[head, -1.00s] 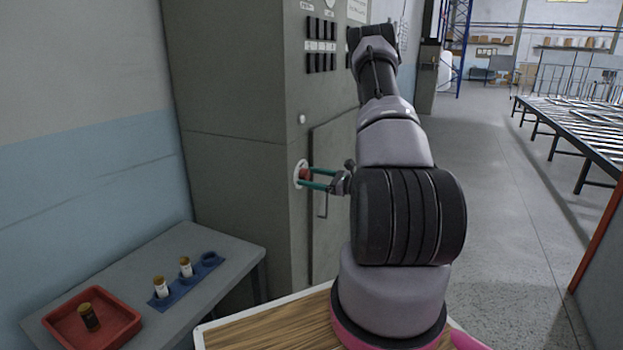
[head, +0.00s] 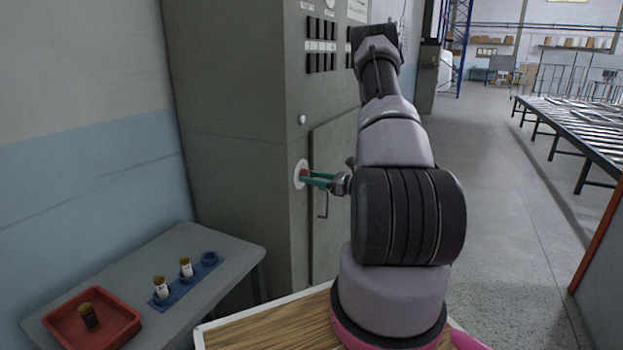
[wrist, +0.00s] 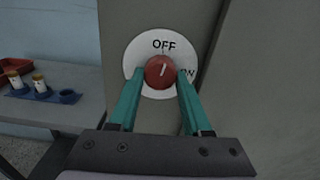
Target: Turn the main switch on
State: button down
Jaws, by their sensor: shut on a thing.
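The main switch is a red round knob (wrist: 160,72) on a white disc (wrist: 134,60) on the front of the grey cabinet. In the wrist view the disc reads OFF at the top and ON at the right, partly covered by a finger. The knob's white mark points up toward OFF, leaning slightly right. My gripper (wrist: 160,78) has its green fingers shut on the knob, one on each side. In the head view, my gripper (head: 309,177) reaches the knob from the right, and the white disc (head: 298,174) shows behind it.
The grey cabinet (head: 235,110) has a door handle (head: 323,207) just below my gripper. A table (head: 225,265) at lower left holds a red tray (head: 62,318) with a bottle, and a blue rack (head: 190,285) with two bottles. Open floor lies to the right.

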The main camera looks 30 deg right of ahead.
jog(key=shift+s+a+r+m, duration=0.1)
jog(key=shift+m, duration=3.85)
jog(key=shift+s+r+m, duration=0.1)
jog(key=shift+m, duration=3.85)
jog(key=shift+f, duration=0.1)
jog(key=shift+c, duration=1.7)
grip_release()
jog(key=v, duration=1)
jog(key=shift+s+d, duration=0.25)
